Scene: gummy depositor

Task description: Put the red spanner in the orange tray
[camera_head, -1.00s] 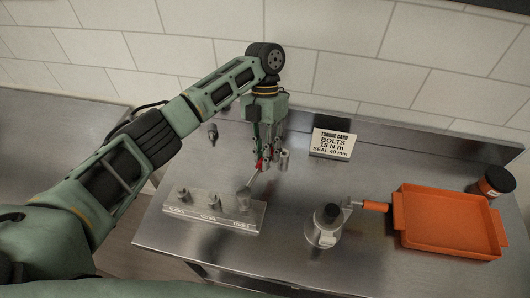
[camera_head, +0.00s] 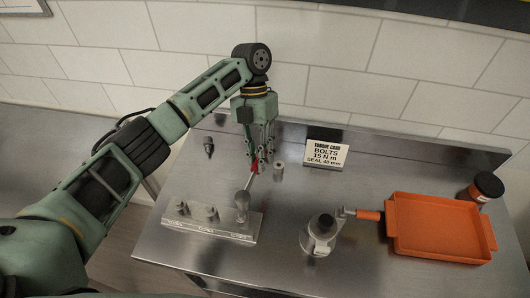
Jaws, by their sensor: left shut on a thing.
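My left gripper (camera_head: 259,160) is shut on the red spanner (camera_head: 254,168) above the table's middle left. The spanner's red part shows between the fingers. Its grey shaft slants down and left toward a metal rack (camera_head: 215,226); whether its lower end touches the rack I cannot tell. The orange tray (camera_head: 390,216) stands at the right of the table, well apart from the gripper, and looks empty. My right gripper is not in view.
A metal device with a dark knob and orange handle (camera_head: 322,228) stands between the rack and the tray. A torque card (camera_head: 326,154) stands at the back. A dark jar (camera_head: 485,187) is behind the tray. A small metal cylinder (camera_head: 279,171) stands beside the gripper.

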